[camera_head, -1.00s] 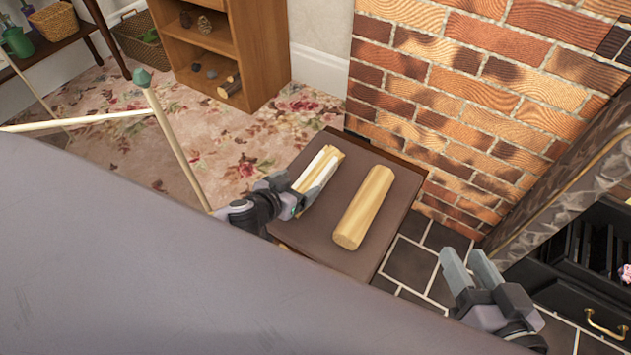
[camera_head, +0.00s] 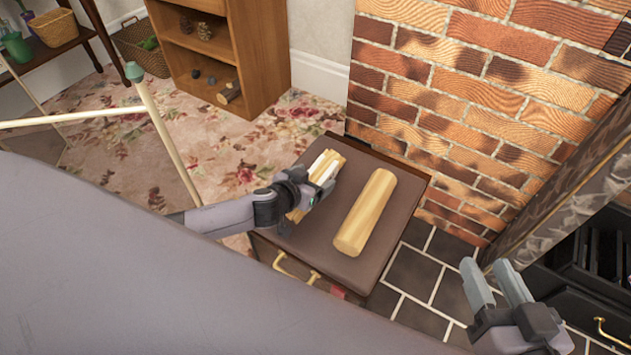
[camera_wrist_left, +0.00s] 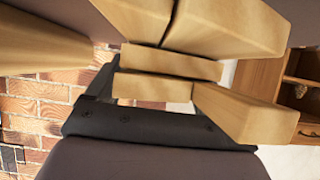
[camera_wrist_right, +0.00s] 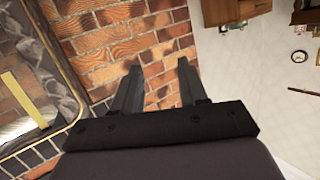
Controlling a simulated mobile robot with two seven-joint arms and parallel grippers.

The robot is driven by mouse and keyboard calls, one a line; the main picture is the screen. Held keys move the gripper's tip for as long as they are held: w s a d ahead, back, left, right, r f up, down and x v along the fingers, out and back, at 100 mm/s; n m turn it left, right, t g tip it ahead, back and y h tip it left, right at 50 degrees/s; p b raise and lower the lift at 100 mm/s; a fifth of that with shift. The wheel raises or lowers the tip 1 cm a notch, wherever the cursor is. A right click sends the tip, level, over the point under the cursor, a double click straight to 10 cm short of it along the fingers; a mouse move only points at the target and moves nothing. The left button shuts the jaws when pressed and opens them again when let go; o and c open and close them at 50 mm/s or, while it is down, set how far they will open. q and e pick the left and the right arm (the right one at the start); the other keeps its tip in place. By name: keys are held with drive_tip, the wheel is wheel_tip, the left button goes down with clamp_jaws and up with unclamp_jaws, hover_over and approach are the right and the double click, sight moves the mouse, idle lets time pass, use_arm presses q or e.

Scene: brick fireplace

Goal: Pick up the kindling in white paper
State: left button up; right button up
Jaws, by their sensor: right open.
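The kindling (camera_head: 328,162), pale sticks with a strip of white paper, lies on the brown top of a small cabinet (camera_head: 312,240). My left gripper (camera_head: 322,187) is at the bundle and covers its middle. In the left wrist view, the kindling sticks (camera_wrist_left: 165,62) fill the space in front of the gripper, with one finger beside them and the other hidden. I cannot tell whether the jaws grip it. My right gripper (camera_head: 500,283) is open and empty, away from the cabinet; its two fingers stand apart in the right wrist view (camera_wrist_right: 160,88).
A thick pale log (camera_head: 365,212) lies beside the kindling on the right. A brick wall (camera_head: 480,110) rises behind, with a black fireplace (camera_head: 585,265) at the right. A wooden shelf (camera_head: 265,50) stands at the back. Wooden poles (camera_head: 165,135) show at the left.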

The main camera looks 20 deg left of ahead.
use_arm(q)
drive_tip(key=c, duration=1)
drive_tip(key=shift+r, duration=0.15)
